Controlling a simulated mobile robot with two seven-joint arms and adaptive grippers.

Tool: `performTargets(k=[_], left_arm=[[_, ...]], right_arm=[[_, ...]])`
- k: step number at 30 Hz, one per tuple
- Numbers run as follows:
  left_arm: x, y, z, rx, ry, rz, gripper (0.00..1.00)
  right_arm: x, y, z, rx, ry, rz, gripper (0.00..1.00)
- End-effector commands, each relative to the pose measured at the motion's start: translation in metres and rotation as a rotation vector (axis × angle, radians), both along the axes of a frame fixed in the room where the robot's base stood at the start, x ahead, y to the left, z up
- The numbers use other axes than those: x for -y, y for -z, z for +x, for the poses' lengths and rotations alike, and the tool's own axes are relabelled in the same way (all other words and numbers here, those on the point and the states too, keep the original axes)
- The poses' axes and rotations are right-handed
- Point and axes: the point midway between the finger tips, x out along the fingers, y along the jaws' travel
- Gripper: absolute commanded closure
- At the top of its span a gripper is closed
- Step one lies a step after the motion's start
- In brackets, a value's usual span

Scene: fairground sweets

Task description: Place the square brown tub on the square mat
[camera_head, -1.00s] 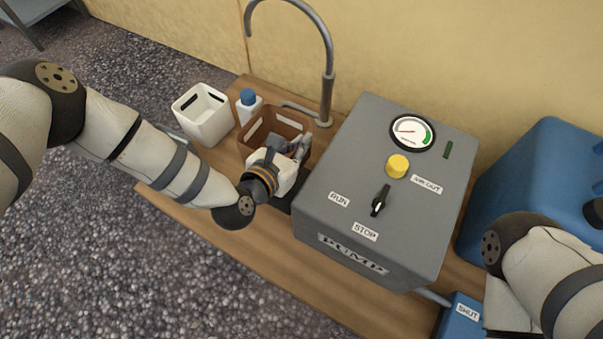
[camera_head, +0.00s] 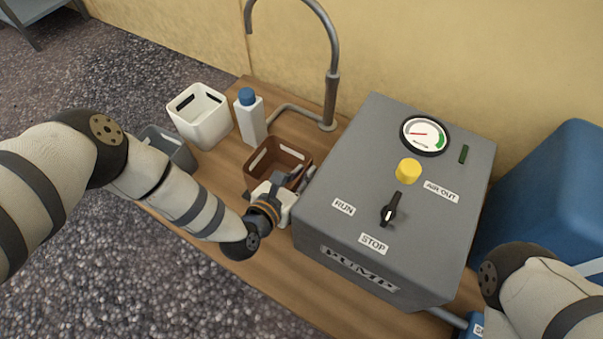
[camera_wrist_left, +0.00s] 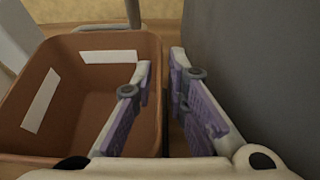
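The square brown tub (camera_head: 262,183) stands upright on the wooden counter, close to the left side of the grey pump box. My left gripper (camera_head: 287,184) is at its right side. In the left wrist view the brown tub (camera_wrist_left: 85,105) fills the left half and looks empty. There the left gripper (camera_wrist_left: 160,62) is open, with one finger inside the tub and the other outside its right wall, with gaps beside the wall. I cannot make out the square mat; the tub and gripper cover the counter there. My right gripper is out of view.
The grey pump box (camera_head: 330,215) stands close on the right. A white tub (camera_head: 205,128), a blue-capped bottle (camera_head: 251,122) and a grey tub (camera_head: 172,147) are at the left. A curved tap (camera_head: 330,95) rises behind. Bare counter (camera_head: 265,255) lies in front.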

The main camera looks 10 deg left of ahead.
Motion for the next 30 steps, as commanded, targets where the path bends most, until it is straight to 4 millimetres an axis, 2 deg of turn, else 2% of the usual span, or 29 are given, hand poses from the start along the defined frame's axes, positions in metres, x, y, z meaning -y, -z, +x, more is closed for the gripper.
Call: performTargets(k=[8,11,18,22,25,30], left_arm=[[0.0,-0.001,0.0,0.001,0.0,0.0,0.75],[-0.001,-0.008,-0.001,0.001,0.0,0.0,0.75],[-0.022,-0.034,-0.054,0.0,-0.001,-0.001,0.75],[-0.033,-0.045,-0.081,0.001,-0.001,0.0,0.75],[-0.038,-0.049,-0.095,0.001,0.0,0.0,0.75],[-0.041,-0.05,-0.103,0.001,0.0,0.0,0.75]], right_arm=[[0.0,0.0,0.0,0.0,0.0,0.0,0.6],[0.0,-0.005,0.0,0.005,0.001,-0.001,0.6],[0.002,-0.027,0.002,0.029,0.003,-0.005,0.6],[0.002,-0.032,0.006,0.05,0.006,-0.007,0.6],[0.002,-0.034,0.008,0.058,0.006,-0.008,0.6],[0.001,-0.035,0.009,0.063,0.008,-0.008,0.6]])
